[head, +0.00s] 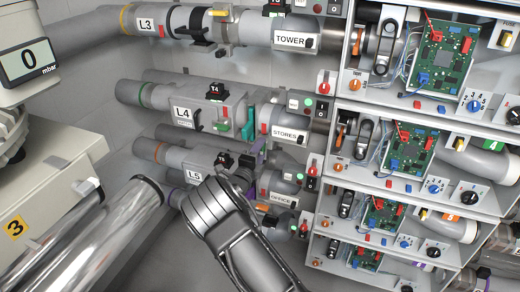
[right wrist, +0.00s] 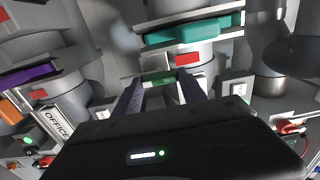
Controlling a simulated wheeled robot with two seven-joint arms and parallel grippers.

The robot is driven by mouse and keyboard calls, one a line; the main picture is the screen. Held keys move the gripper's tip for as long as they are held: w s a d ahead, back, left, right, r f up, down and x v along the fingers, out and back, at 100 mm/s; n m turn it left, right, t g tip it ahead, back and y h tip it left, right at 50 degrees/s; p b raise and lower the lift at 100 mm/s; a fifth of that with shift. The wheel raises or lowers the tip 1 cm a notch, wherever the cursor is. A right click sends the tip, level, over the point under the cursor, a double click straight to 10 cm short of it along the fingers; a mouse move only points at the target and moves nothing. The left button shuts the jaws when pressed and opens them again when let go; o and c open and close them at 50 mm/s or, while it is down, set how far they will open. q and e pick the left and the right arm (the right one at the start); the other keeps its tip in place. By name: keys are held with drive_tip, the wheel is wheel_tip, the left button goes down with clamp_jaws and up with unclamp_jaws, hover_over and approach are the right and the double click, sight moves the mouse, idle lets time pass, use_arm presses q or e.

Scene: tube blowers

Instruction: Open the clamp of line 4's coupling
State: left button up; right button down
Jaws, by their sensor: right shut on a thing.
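Line 4's pipe (head: 205,112) carries the label L4 (head: 182,113). The exact contact is partly hidden. My left gripper is not in view.
Line 5's pipe (head: 180,155) runs just below, with a purple clamp (right wrist: 30,75) left of my gripper in the right wrist view. Line 3's pipe (head: 175,20) is above. Shelves with circuit boards (head: 440,55) stand at right; a gauge (head: 28,58) is at left.

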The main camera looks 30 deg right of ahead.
idle(0.4)
drive_tip(key=c, duration=0.6)
unclamp_jaws()
drive_tip(key=shift+c, duration=0.2)
drive_tip(key=shift+a, duration=0.1)
drive_tip(key=b+v, duration=0.1)
drive_tip(key=v, duration=0.6)
drive_tip(key=shift+s+a, duration=0.25)
